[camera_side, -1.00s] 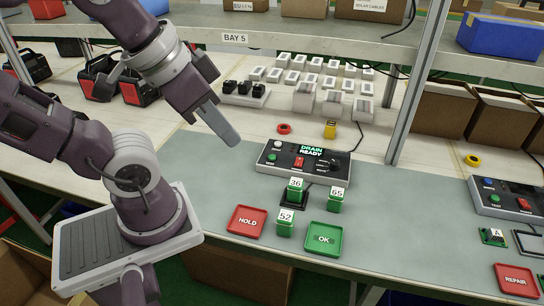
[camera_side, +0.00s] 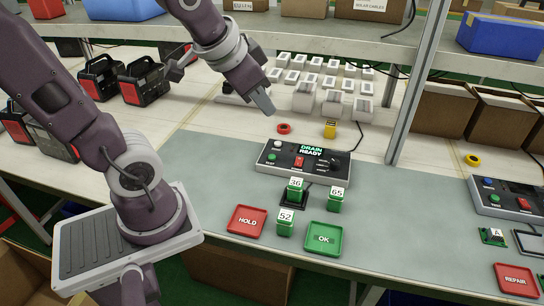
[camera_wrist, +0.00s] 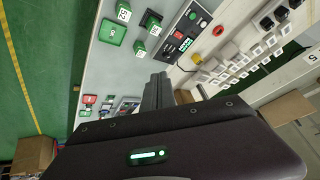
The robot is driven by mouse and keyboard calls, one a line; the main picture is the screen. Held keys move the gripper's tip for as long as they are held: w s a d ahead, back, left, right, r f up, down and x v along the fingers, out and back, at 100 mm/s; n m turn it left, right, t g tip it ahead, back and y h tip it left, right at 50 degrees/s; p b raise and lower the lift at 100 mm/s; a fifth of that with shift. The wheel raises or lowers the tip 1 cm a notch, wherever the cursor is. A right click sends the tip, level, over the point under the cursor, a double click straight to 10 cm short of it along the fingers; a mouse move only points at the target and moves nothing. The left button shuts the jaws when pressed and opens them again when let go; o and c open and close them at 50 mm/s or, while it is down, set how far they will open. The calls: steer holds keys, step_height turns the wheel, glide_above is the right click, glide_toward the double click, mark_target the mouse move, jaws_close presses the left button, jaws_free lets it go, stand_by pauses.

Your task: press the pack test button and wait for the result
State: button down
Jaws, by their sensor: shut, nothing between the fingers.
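The tester box (camera_side: 302,158) stands on the grey mat, its screen (camera_side: 320,151) reading "DRAIN READY". A green button (camera_side: 271,156) marked TEST is on its left side, below a white button (camera_side: 277,145); a red switch (camera_side: 299,162) is in the middle. Green pack 36 (camera_side: 295,191) sits on a dark pad in front of the box. Packs 65 (camera_side: 336,199) and 52 (camera_side: 286,223) stand nearby. My gripper (camera_side: 265,104) is shut and empty, above the bench behind the box's left end, apart from it. The wrist view shows its fingers (camera_wrist: 158,92) and the box (camera_wrist: 184,36).
White boxed items (camera_side: 303,98) fill the bench behind; a shelf post (camera_side: 410,95) rises at right.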

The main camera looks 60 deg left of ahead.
steer(key=w+a+f+y, duration=0.1)
steer(key=w+a+f, duration=0.2)
steer(key=w+a, duration=0.3)
steer(key=m+t, duration=0.2)
steer(key=m, duration=0.2)
glide_above(270, 158)
step_height(270, 158, down, 18)
steer(key=shift+a+r, duration=0.1)
steer(key=shift+r, duration=0.1)
steer(key=shift+f, duration=4.4)
steer(key=shift+f, duration=0.4)
